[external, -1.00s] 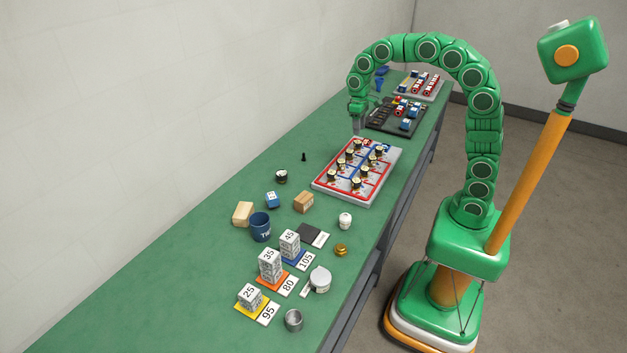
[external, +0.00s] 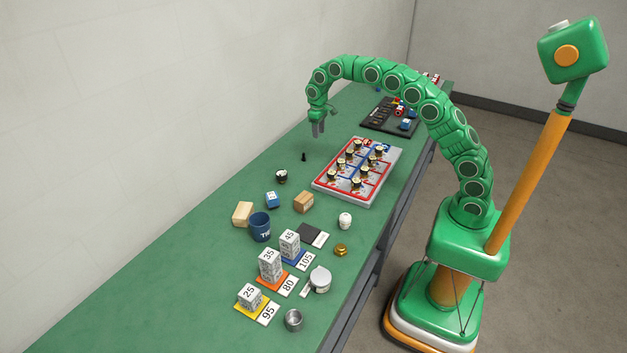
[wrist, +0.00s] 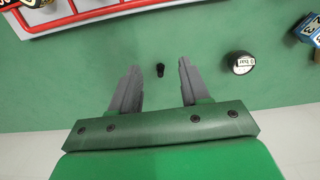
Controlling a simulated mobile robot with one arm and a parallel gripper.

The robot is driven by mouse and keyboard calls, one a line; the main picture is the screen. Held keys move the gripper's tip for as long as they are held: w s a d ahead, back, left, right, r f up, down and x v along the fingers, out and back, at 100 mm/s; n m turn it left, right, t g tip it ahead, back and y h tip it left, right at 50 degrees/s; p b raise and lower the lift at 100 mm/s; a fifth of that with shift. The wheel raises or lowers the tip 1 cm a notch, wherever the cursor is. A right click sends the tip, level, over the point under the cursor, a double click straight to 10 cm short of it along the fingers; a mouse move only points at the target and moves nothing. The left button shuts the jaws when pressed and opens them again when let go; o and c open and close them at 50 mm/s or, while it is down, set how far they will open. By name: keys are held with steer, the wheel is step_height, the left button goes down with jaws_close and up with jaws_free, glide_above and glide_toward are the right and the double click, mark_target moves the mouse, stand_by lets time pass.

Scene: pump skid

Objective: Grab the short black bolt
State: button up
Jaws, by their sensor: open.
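The short black bolt (external: 304,157) stands alone on the green bench, left of the red and blue tray. In the wrist view the bolt (wrist: 160,70) shows small and dark, just beyond the fingertips and roughly midway between them. My gripper (external: 318,130) is above the bench, a little above and to the right of the bolt in the external view. In the wrist view my gripper (wrist: 158,66) has its two grey fingers apart with nothing between them. The bolt is not touched.
A round black jar with a white label (wrist: 241,63) stands to the bolt's right in the wrist view. The red and blue tray (external: 322,183) holds several parts. A blue die (external: 272,200) and wooden blocks stand nearer. The bench around the bolt is clear.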

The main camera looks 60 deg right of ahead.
glide_toward(304, 157)
steer(key=shift+w+d+f, duration=0.15)
steer(key=shift+d+f, duration=0.05)
steer(key=shift+d, duration=0.05)
steer(key=shift+f, duration=4.1)
jaws_close()
